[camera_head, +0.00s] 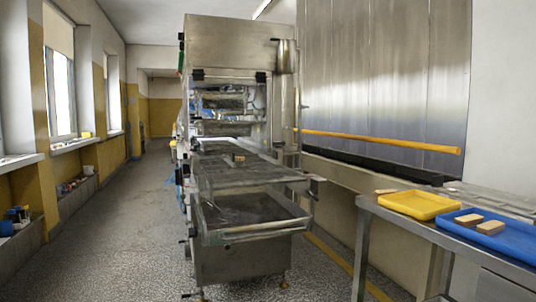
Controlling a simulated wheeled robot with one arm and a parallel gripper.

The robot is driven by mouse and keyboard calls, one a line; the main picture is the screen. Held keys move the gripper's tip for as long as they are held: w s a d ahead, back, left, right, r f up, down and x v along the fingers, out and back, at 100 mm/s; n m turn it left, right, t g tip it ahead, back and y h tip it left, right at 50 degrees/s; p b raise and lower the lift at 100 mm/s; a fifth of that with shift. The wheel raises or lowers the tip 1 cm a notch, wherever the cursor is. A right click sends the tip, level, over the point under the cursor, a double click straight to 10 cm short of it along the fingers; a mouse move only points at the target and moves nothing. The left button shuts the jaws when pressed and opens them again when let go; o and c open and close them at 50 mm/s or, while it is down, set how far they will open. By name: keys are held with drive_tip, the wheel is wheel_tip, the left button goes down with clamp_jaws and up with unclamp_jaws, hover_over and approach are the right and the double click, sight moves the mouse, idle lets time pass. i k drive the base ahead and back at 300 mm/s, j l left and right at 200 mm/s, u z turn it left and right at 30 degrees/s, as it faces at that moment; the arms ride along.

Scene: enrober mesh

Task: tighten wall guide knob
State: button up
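The wall guide knob cannot be made out for certain. A long orange rail (380,140) runs along the metal wall panels on the right, and no knob shows clearly on it. The enrober machine (230,45) stands upright in the middle, with a mesh belt (235,178) at its front. A small dark knob or handle (314,184) sticks out at the right of the belt's front end. I cannot tell whether it is the task's knob or how tight it is. My gripper is not in view.
A metal table (395,222) at the right holds a yellow tray (416,216) and a blue tray (518,253) with brown blocks (490,228). A catch pan (250,238) sits below the belt. The floor (120,240) left of the machine is clear.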

sight(279, 145)
drive_tip(key=i, duration=1)
drive_tip(key=k+j+z, duration=0.1)
drive_tip(key=j, duration=0.3)
drive_tip(key=k+j, duration=0.35)
drive_tip(key=z, duration=0.05)
